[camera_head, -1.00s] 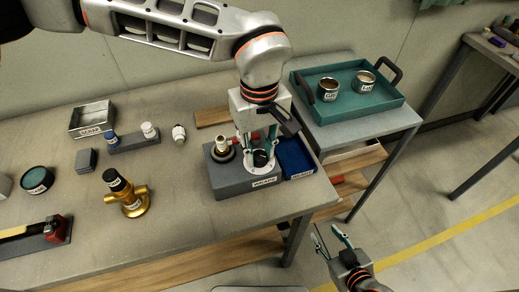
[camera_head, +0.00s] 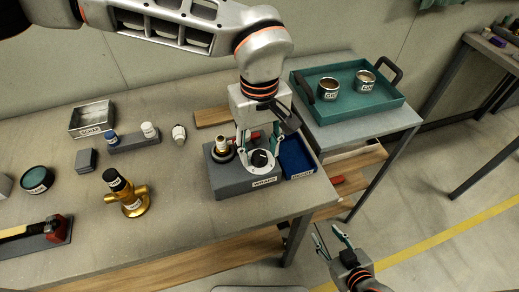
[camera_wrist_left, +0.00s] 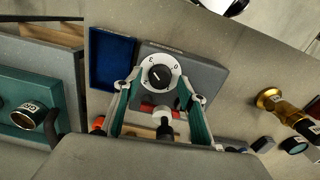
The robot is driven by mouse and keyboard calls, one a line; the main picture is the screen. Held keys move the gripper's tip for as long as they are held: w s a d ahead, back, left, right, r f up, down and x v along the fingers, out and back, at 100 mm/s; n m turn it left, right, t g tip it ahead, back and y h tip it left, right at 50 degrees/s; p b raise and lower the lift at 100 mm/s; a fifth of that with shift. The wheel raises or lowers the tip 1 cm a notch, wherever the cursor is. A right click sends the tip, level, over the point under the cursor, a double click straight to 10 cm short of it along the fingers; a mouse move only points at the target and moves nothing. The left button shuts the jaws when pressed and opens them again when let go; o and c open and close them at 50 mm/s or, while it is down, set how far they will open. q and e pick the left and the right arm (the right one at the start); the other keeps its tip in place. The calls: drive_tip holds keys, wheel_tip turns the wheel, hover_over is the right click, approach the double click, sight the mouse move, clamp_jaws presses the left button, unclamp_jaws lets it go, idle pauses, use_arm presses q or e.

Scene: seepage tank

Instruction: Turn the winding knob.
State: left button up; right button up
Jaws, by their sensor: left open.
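The winding knob (camera_head: 261,158) is a black round knob on a white dial, on top of a grey block (camera_head: 230,188) near the bench's right end. In the left wrist view the knob (camera_wrist_left: 160,76) shows a pale pointer line, and the white dial around it carries dark marks. My left gripper (camera_head: 259,148) points down over the dial. Its fingers are open, one on each side of the knob; in the left wrist view the gripper (camera_wrist_left: 160,92) shows gaps between both fingertips and the knob. My right gripper (camera_head: 331,238) is open and empty, low beside the bench.
A blue bin (camera_head: 297,157) adjoins the block's right side. A teal tray (camera_head: 386,107) with two cups stands at right. A brass fitting (camera_head: 128,195) stands left on the bench.

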sight(259, 155)
use_arm(q)
wheel_tip(259, 155, up, 11)
drive_tip(key=shift+r, duration=0.2)
drive_tip(key=shift+f, duration=0.1)
idle(0.5)
